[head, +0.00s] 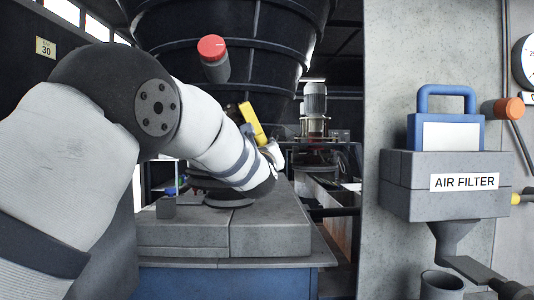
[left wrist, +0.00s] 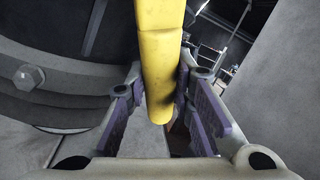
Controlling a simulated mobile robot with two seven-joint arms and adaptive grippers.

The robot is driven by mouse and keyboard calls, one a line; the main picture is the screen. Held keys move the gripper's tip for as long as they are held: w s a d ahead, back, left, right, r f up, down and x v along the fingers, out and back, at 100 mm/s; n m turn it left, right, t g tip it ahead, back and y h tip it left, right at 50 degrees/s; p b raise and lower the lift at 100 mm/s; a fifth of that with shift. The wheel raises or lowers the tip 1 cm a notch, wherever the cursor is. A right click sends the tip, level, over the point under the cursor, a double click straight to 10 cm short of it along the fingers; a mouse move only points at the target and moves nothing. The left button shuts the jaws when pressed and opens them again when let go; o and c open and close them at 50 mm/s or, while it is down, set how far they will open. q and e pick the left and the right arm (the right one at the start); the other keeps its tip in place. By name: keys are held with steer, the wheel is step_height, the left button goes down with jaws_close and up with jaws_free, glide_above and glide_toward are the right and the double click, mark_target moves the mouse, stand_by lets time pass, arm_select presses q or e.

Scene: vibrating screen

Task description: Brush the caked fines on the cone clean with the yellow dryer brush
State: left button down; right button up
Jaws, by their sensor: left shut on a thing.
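The yellow dryer brush (head: 252,121) stands tilted up out of my left gripper (head: 270,153), in front of the lower part of the large black ribbed cone (head: 262,65). In the left wrist view its yellow handle (left wrist: 158,60) lies between the purple-padded fingers of my left gripper (left wrist: 163,108), which is shut on it. The bristles are not visible in either view, and I cannot tell whether the brush touches the cone. I cannot make out caked fines on the cone. My forearm hides part of the scene below it. My right gripper is not in view.
A red-capped cylinder (head: 212,52) sticks out before the cone. A grey block base (head: 182,234) on a blue frame stands below my arm. At right, a grey wall carries the AIR FILTER box (head: 401,186) with a blue-handled case (head: 446,118) on top.

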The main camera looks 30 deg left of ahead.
arm_select(q)
steer(key=shift+w+a+r, duration=0.35)
steer(key=shift+w+a, duration=0.15)
steer(key=shift+a, duration=0.15)
